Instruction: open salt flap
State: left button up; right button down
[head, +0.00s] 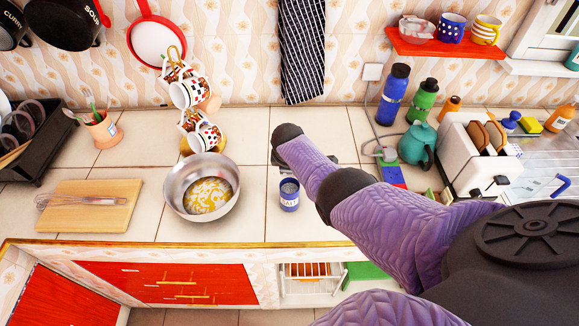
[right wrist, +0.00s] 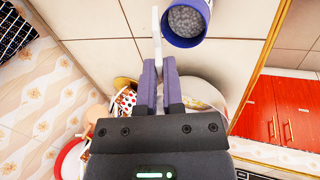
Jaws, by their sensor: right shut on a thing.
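The salt container (head: 289,197) is a small blue pot with a white label, upright on the tiled counter. In the right wrist view the salt container (right wrist: 190,22) shows its round mouth uncovered, with grey grains inside. The white salt flap (right wrist: 157,24) stands edge-on beside the rim. My right gripper (right wrist: 159,64) has its purple fingers close together on the lower end of this flap, beside the pot. In the head view my right arm reaches in from the right, and its fingers are mostly hidden behind the wrist. My left gripper is not in view.
A metal pan (head: 172,190) with yellowish contents stands left of the salt. Stacked patterned cups (head: 203,135) stand behind it. A cutting board (head: 92,217) with a whisk lies further left. A toaster (head: 480,165) and bottles are at the right. Bare tiles surround the salt container.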

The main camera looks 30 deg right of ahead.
jog(key=shift+s, duration=0.1)
jog(key=c, duration=0.7)
grip_release()
jog(key=shift+c, duration=0.2)
jog(key=p+v, duration=0.7)
jog(key=v, duration=0.3)
jog(key=shift+p, duration=0.3)
